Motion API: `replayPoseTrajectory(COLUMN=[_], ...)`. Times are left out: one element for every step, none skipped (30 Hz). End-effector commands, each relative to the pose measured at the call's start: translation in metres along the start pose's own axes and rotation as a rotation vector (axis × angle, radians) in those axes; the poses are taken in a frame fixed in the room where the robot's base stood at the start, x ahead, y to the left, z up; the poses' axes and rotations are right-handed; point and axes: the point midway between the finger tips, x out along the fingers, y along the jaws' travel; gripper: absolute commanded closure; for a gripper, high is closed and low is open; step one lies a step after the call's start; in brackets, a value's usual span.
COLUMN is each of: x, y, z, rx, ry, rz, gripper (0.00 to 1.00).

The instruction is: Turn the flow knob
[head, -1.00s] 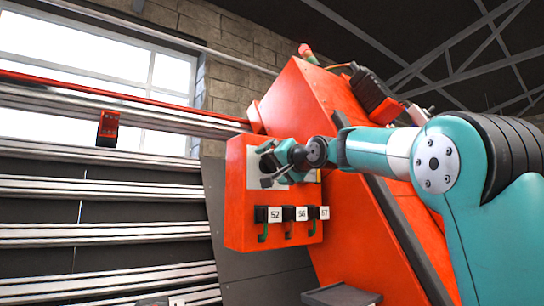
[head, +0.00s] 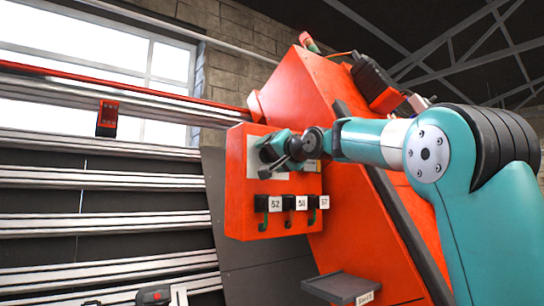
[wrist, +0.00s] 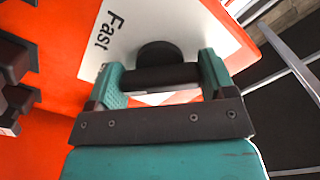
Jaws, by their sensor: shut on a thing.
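The flow knob (wrist: 158,52) is a dark round knob with a bar-shaped grip, on a white plate (wrist: 205,28) marked "Fast". In the wrist view my gripper (wrist: 160,77) is shut on the knob's bar, with one teal finger at each end. The word "Fast" lies beside the left finger and looks steeply tilted. In the head view my gripper (head: 274,150) is at the upper front of the red control box (head: 236,205). There the gripper hides most of the knob and part of the plate.
Below the knob, a row of dark hooked holders (head: 289,203) carries tags 52, 58 or similar, and 57. A grey tray (head: 338,286) juts out lower right. A sloped red housing (head: 325,110) stands behind my arm. Silver rails (head: 100,226) run at left.

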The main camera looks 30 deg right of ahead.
Motion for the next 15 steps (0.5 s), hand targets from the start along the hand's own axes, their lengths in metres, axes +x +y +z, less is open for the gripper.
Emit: replayPoseTrajectory(x=[0.0, 0.0, 0.0, 0.0, 0.0001, 0.0, 0.0, 0.0001, 0.0001, 0.0001, 0.0002, 0.0003, 0.0003, 0.0003, 0.0003], y=[0.0014, 0.0015, 0.0017, 0.0019, 0.002, 0.002, 0.002, 0.0022, 0.0024, 0.0023, 0.0023, 0.0025, 0.0024, 0.0024, 0.0024], z=[0.001, 0.0011, 0.0013, 0.0015, 0.0017, 0.0016, 0.0017, 0.0019, 0.0021, 0.0019, 0.0019, 0.0021, 0.0021, 0.002, 0.002], rx=[-0.021, -0.036, -0.059, -0.077, -0.098, -0.127, -0.15, -0.175, -0.208, -0.234, -0.26, -0.295, -0.322, -0.348, -0.382], ry=[0.0, 0.0, 0.0, 0.0, 0.0, 0.001, 0.001, 0.001, 0.0, 0.001, 0.001, 0.001, 0.0, 0.0, 0.0], rz=[0.001, 0.001, 0.001, 0.001, 0.001, 0.0, 0.0, 0.0, 0.001, 0.0, 0.0, 0.0, 0.0, 0.0, 0.0], gripper=[0.47, 0.47, 0.47, 0.47, 0.47, 0.47, 0.47, 0.47, 0.47, 0.47, 0.47, 0.47, 0.47, 0.47, 0.47])
